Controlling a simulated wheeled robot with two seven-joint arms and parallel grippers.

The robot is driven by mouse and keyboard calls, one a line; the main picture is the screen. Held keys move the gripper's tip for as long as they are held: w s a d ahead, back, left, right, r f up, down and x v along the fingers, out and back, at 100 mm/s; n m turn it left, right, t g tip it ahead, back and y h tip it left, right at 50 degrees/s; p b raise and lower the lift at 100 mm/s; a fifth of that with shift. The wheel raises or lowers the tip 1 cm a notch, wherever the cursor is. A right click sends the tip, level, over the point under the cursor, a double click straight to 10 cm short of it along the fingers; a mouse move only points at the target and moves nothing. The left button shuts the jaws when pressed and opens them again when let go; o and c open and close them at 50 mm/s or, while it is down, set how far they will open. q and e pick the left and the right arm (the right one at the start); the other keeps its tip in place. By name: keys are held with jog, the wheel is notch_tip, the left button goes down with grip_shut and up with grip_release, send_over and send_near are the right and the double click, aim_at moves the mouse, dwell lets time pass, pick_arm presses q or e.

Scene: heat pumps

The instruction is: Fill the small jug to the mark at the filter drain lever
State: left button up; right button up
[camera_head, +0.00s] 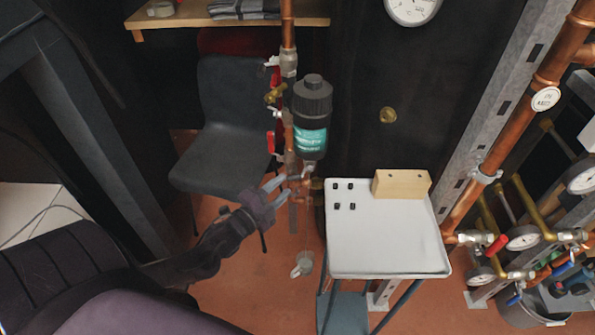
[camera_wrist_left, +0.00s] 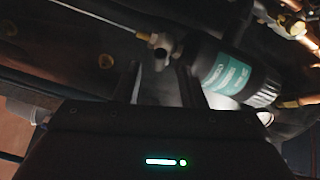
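The filter (camera_head: 312,115) hangs on the vertical copper pipe, with a black cap and a teal label; it also shows in the left wrist view (camera_wrist_left: 228,75). A small metal drain fitting (camera_head: 308,170) sits at its lower end; which part is the lever is too small to tell. The small jug (camera_head: 302,264), pale and clear-looking, is below the filter, left of the white table; its mark and water level cannot be made out. My left gripper (camera_head: 277,185) is just left of the drain fitting. Its fingers (camera_wrist_left: 160,85) stand apart with nothing visibly between them. My right gripper is not in view.
A white table (camera_head: 385,240) with several small black pieces and a wooden block (camera_head: 401,184) stands right of the pipe. A grey chair (camera_head: 232,125) is behind my left gripper. Copper pipes, valves and gauges (camera_head: 525,238) fill the right side, above a bucket (camera_head: 530,308).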

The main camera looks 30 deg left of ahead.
aim_at(291, 179)
pick_arm(q)
jog(key=shift+w+d, duration=0.2)
jog(key=shift+w, duration=1.2)
jog(key=shift+w+d, duration=0.15)
jog(key=shift+w, duration=1.2)
jog(key=shift+c, duration=0.5)
grip_shut()
